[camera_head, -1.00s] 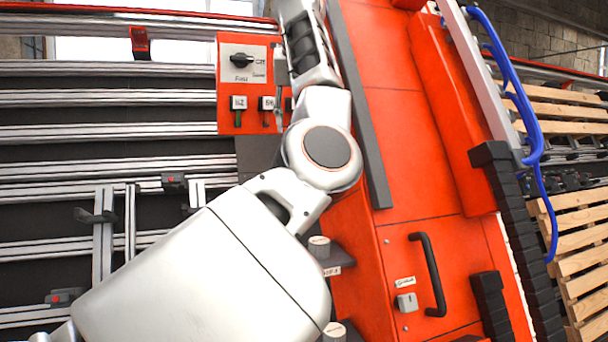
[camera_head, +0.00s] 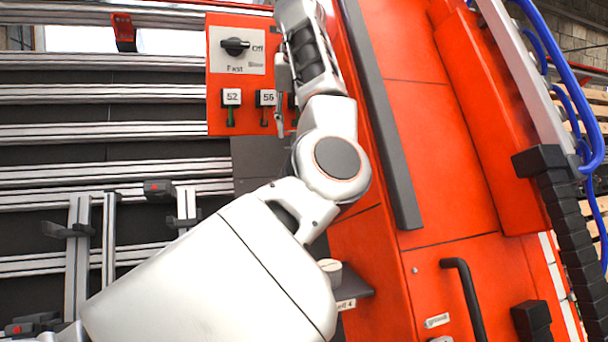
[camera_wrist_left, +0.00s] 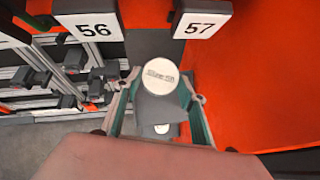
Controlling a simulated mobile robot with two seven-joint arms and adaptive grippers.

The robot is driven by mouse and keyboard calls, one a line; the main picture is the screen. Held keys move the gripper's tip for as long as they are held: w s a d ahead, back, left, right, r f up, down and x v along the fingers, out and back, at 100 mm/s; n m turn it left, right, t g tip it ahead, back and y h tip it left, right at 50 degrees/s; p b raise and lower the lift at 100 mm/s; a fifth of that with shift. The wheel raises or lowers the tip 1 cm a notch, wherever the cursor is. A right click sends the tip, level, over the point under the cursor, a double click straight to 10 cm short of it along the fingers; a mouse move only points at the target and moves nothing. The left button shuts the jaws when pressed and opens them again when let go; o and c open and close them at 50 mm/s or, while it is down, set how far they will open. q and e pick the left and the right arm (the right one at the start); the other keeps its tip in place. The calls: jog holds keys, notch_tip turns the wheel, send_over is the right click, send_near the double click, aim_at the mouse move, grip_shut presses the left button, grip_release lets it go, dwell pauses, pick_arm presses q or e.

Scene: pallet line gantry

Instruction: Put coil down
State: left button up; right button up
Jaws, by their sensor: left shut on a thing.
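My left gripper (camera_head: 281,112) is beside the red panel, next to the number plates. In the left wrist view its two greenish fingers (camera_wrist_left: 160,92) are closed on a round piece with a white printed face, which I take for the coil (camera_wrist_left: 159,76). The print is too blurred to read. The coil sits between plate 56 (camera_wrist_left: 95,28) and plate 57 (camera_wrist_left: 202,25), slightly below them in the picture. A grey part hides its lower side, so I cannot tell whether it touches anything beneath. In the head view the coil cannot be made out. My right gripper is out of view.
The red panel (camera_head: 222,62) has a dark rotary knob (camera_head: 235,46) and plate 52 (camera_head: 232,97). A white cylinder (camera_head: 331,270) stands on a small dark labelled shelf (camera_head: 352,290). A red cabinet with a black handle (camera_head: 465,300) is to the right; metal rails (camera_head: 100,130) fill the left.

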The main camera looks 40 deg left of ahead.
pick_arm(q)
notch_tip(320, 180, down, 4)
jog(key=shift+d, duration=0.1)
notch_tip(320, 180, down, 4)
jog(key=shift+f, duration=0.35)
jog(key=shift+f, duration=0.15)
jog(key=o, duration=1.4)
jog(key=shift+c, duration=0.2)
